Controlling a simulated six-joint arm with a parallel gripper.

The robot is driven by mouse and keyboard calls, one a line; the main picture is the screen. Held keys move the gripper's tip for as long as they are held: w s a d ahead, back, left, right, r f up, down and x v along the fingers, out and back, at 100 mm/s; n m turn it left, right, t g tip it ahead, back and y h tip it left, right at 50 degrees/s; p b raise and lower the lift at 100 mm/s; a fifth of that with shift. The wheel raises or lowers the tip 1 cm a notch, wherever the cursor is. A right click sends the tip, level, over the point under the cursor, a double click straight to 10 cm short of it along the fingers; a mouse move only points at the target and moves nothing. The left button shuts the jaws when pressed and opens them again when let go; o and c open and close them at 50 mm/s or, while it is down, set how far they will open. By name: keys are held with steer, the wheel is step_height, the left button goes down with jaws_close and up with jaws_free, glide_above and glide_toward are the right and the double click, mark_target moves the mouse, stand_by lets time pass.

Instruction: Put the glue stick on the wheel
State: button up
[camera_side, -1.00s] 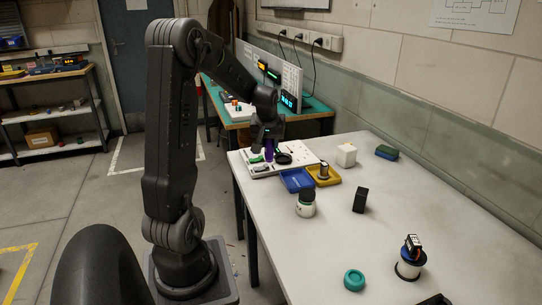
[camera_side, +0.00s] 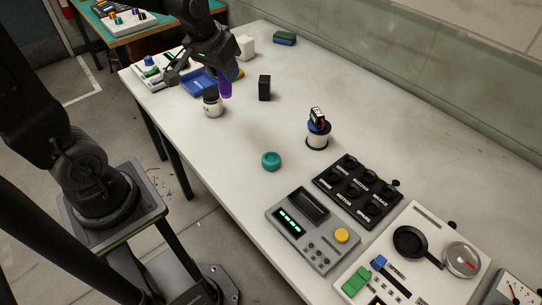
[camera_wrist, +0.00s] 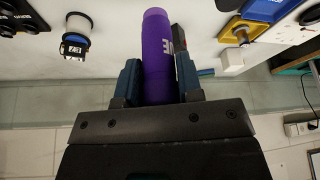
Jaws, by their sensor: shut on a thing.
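My gripper (camera_side: 221,68) is shut on the purple glue stick (camera_side: 224,86), which hangs roughly upright from the jaws beside a white jar with a black lid (camera_side: 212,103). In the wrist view the glue stick (camera_wrist: 157,48) stands between the two fingers of my gripper (camera_wrist: 158,80). A teal ring (camera_side: 271,161), which looks like the wheel, lies flat on the table, nearer the side camera than my gripper and to its right. Nothing is on it. It does not show clearly in the wrist view.
A black block (camera_side: 264,88) stands right of my gripper. A white spool (camera_side: 317,139) carries a small servo. A blue tray (camera_side: 198,82) is by my arm. A black labelled tray (camera_side: 357,190) and a grey device (camera_side: 313,230) lie at the front. Table around the ring is clear.

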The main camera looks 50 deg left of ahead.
steer(key=d+m, duration=0.1)
steer(key=d, duration=0.3)
glide_above(272, 157)
steer(key=shift+f, duration=5.45)
steer(key=shift+s+f, duration=0.1)
steer(key=o, duration=0.9)
